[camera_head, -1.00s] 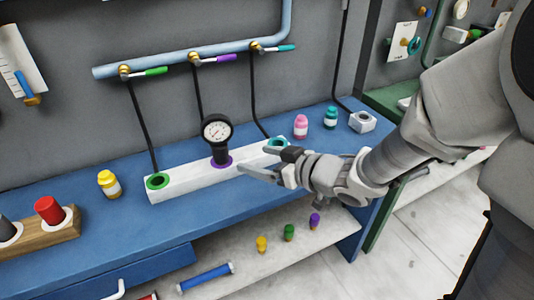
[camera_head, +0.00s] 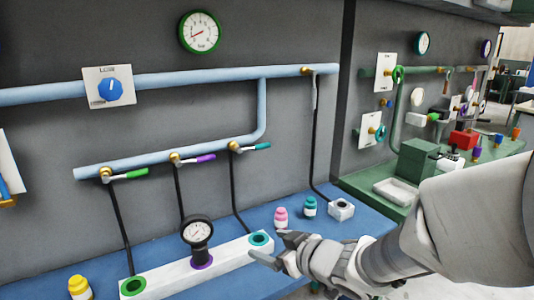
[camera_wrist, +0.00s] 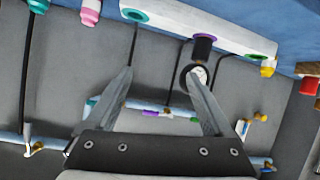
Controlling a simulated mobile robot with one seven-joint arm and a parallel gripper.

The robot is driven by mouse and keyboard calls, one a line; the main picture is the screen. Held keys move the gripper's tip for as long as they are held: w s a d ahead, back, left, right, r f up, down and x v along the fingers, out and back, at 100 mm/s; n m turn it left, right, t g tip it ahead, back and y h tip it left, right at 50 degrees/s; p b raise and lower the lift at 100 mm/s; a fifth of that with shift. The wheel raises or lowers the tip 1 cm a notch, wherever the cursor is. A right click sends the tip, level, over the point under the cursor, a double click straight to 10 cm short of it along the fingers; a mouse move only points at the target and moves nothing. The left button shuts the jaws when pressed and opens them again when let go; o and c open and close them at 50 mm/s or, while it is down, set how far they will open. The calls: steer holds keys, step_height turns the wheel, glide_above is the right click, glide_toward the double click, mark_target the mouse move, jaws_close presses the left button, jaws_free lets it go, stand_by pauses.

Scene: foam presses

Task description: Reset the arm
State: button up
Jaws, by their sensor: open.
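My gripper (camera_head: 268,249) is in front of the right part of the white block (camera_head: 222,261) on the blue bench. Its two fingers are apart and nothing is between them. In the wrist view my gripper (camera_wrist: 165,92) shows the same open fingers, with the grey wall behind them. The black gauge (camera_head: 197,231) stands upright in the purple-ringed hole of the block. It also shows in the wrist view (camera_wrist: 203,50), partly behind the right finger. The teal-ringed hole (camera_head: 260,238) and the green-ringed hole (camera_head: 132,286) look empty.
A pink bottle (camera_head: 281,218), a teal bottle (camera_head: 310,207) and a small white block (camera_head: 341,210) stand right of the long block. A yellow bottle (camera_head: 80,288) is at the left. Blue pipes (camera_head: 200,78) with coloured valve handles run along the wall. A green bench (camera_head: 375,195) lies right.

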steer(key=s+d+r+m+h+p, duration=0.4)
steer(key=d+r+m+h, duration=0.2)
steer(key=d+r+h, duration=0.6)
steer(key=s+r+m+g+y+p, duration=0.1)
steer(key=s+g+y, duration=0.1)
steer(key=s, duration=0.6)
steer(key=s+d+m+g+y+p, duration=0.1)
steer(key=s+m+g+y+p, duration=0.1)
steer(key=s, duration=0.5)
steer(key=shift+s+d+r+g, duration=0.25)
steer(key=shift+s+r+g, duration=0.05)
steer(key=shift+s+r, duration=0.1)
